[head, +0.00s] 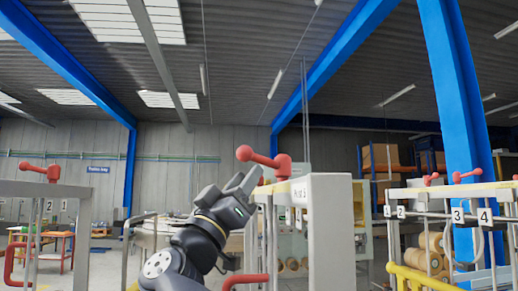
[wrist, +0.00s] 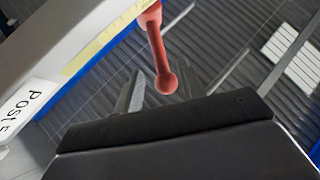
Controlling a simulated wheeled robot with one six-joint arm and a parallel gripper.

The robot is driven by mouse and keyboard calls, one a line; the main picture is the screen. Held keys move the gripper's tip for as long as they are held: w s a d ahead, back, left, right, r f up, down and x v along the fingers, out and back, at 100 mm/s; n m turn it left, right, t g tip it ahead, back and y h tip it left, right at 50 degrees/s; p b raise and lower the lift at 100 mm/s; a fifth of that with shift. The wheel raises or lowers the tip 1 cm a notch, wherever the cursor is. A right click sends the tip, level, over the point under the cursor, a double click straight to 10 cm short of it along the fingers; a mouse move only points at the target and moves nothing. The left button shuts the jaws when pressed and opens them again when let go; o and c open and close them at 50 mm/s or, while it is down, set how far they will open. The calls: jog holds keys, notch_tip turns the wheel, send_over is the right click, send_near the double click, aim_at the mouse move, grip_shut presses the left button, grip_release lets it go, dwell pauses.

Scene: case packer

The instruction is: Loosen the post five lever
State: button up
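The red post five lever (head: 265,159) sits on top of a pale post (head: 331,225) whose label reads "Post 5", partly cut off in the wrist view (wrist: 22,105). Its arm points left in the head view and ends in a round knob. In the wrist view the lever (wrist: 160,58) reaches down from the top, with its knob between the two fingers in the picture. Contact with the knob is not visible.
Another red lever (head: 42,171) tops a frame on the left. Two more red levers (head: 467,175) stand on the numbered frame at right. A red handle (head: 245,281) sits low beside my arm. A blue column (head: 455,90) rises at right. Above the lever is open air.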

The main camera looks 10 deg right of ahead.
aim_at(259, 160)
jog(key=p+x, duration=0.3)
jog(key=x, duration=0.3)
jog(key=shift+w+d+r, duration=0.15)
jog(key=shift+r, duration=0.1)
jog(key=shift+c, duration=0.2)
grip_shut()
jog(key=shift+f, duration=0.1)
